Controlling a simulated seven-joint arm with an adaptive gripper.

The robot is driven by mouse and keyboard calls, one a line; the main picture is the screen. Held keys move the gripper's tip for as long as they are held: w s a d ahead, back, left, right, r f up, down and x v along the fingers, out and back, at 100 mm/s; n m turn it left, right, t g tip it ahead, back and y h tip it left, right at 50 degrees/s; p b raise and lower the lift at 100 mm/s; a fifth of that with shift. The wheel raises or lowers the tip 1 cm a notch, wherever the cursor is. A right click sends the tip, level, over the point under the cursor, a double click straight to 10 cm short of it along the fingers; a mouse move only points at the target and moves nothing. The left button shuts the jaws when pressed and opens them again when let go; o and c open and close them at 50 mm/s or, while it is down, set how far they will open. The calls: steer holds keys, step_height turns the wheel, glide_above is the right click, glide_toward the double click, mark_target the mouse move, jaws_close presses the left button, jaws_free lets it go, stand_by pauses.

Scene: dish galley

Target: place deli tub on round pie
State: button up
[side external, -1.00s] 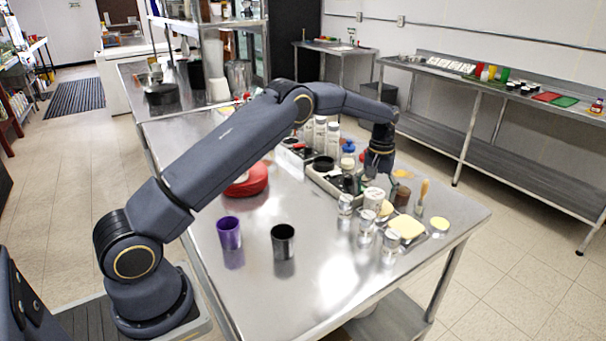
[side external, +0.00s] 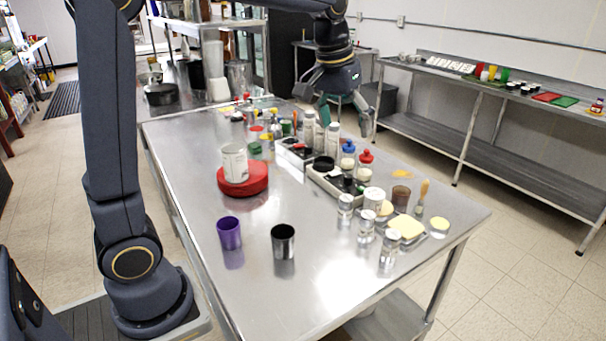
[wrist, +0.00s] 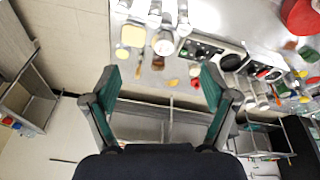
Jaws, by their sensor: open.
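The deli tub (side external: 234,160), a whitish cylinder, stands upright on top of the round pie (side external: 246,187), a flat red disc on the left part of the steel table. The pie's red edge also appears at the top right of the wrist view (wrist: 299,17); the tub is not clearly visible there. My gripper (side external: 347,115) is open and empty. It is raised above the far right side of the table, well apart from the tub and pie. Its two spread green-tipped fingers show in the wrist view (wrist: 161,82).
A purple cup (side external: 229,233) and a dark metal cup (side external: 283,242) stand in front of the pie. A condiment tray (side external: 325,181), bottles, shakers and a yellow block (side external: 407,227) crowd the right side.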

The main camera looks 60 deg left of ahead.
steer(key=s+d+f+m+t, duration=0.1)
steer(key=s+f, duration=0.1)
steer(key=s, duration=0.8)
steer(key=s+d+f+m+t, duration=0.1)
steer(key=s+f+m, duration=0.1)
steer(key=s, duration=0.9)
steer(key=shift+d+f+t, duration=0.2)
steer(key=shift+f+t, duration=0.1)
steer(key=shift+t, duration=0.1)
